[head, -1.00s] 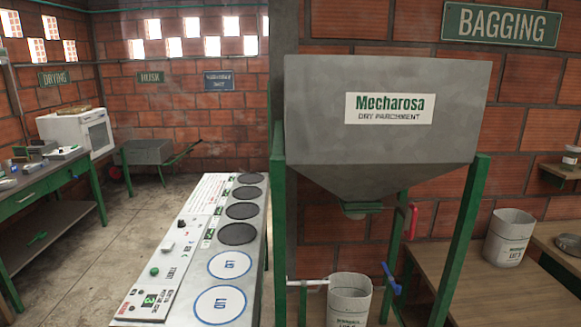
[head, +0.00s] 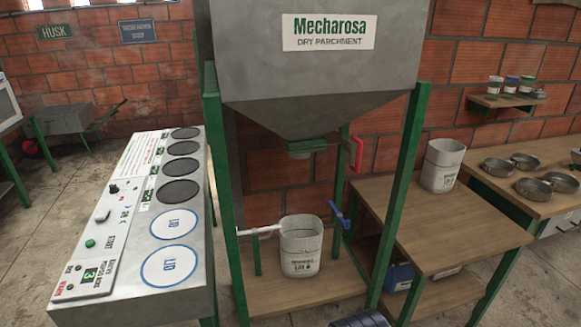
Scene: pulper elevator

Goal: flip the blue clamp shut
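The blue clamp (head: 340,215) shows in the head view beside the upper right of a white sack (head: 302,246). The sack stands open-topped on the low wooden shelf under the grey hopper. The clamp looks tilted; I cannot tell whether it is open or shut.
The hopper (head: 312,75) stands on green legs, with a red handle (head: 357,154) near its outlet. A control counter (head: 150,215) is at left. A wooden table (head: 450,230) at right holds another sack (head: 442,165).

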